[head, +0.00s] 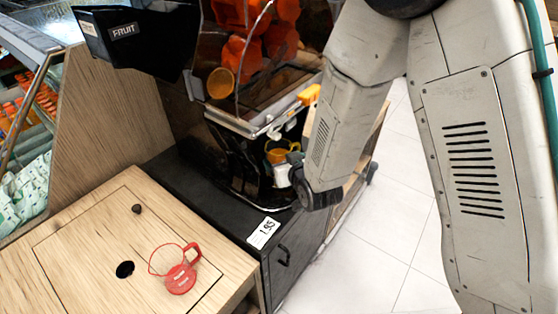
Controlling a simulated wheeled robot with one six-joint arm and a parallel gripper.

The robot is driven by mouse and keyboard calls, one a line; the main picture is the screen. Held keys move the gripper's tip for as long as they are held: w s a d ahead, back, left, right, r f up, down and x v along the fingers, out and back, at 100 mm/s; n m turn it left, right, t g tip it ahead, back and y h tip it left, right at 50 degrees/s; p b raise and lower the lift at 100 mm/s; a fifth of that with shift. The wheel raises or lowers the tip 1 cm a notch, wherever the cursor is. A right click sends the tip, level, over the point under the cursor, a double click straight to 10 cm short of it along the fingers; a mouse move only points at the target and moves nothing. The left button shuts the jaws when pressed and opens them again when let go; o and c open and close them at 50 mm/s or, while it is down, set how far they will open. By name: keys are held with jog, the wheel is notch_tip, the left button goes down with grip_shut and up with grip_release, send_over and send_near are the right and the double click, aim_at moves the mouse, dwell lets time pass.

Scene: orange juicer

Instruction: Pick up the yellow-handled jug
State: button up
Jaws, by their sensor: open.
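The yellow-handled jug (278,154) stands in the dark bay of the juicer, under the clear front. Its yellow part shows just above and left of the end of my arm, and its lower part is mostly hidden. My gripper (290,168) is at the bay, close to the jug on its right side. The gripper is open; the arm partly hides it, and I cannot tell whether a finger touches the jug.
A price tag (264,233) is on the black cabinet (200,190). A black fruit bin (140,38) juts out above. Tiled floor is open at right.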

jog(key=x, duration=0.4)
jog(key=shift+w+a, duration=0.15)
jog(key=c, duration=1.1)
jog(key=shift+c, duration=0.2)
jog(key=shift+r, duration=0.2)
